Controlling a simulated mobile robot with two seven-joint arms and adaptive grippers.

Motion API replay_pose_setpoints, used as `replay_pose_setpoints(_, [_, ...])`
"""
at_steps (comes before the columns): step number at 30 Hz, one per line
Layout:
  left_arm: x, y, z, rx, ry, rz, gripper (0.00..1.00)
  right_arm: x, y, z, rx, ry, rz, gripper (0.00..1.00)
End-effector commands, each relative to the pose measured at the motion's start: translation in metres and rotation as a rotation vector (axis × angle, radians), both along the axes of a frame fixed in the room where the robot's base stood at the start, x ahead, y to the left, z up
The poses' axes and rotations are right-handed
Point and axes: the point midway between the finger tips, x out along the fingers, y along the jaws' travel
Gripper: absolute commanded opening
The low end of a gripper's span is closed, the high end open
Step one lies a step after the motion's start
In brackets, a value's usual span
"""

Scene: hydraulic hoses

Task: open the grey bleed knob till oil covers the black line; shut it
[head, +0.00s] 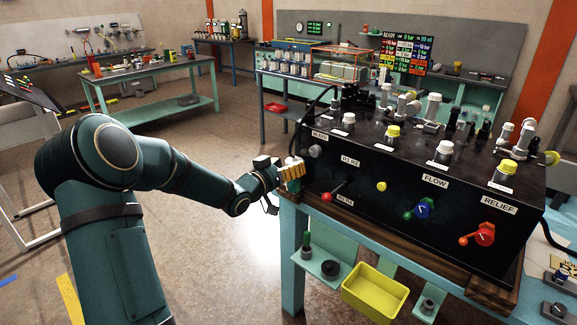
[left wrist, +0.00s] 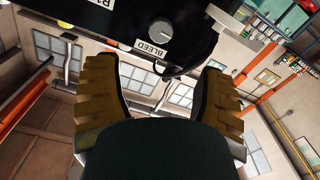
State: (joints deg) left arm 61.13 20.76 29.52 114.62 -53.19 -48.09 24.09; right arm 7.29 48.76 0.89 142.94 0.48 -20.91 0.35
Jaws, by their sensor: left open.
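The grey bleed knob (head: 315,151) is on the left end of the black panel's front, under the BLEED label (head: 320,135). In the left wrist view the knob (left wrist: 160,31) shows beyond the fingertips, beside its label (left wrist: 150,48). My left gripper (head: 291,170) is just left of the knob in the head view. Its tan-padded fingers (left wrist: 157,80) are spread wide with nothing between them, and they appear apart from the knob. I cannot make out the oil or the black line in either view. My right gripper is not in view.
The black hydraulic unit (head: 400,205) stands on a blue bench. A red-knobbed lever (head: 327,197), a blue knob (head: 422,210) and a red RELIEF knob (head: 485,235) stick out of its front. A yellow bin (head: 374,289) sits below. Floor left of the bench is clear.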

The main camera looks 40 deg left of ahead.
Motion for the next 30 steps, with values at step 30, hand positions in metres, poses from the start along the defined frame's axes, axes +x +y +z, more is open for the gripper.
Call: replay_pose_setpoints(30, [0.047,-0.005,-0.003,0.084,-0.004,-0.002,0.7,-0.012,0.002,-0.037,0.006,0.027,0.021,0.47])
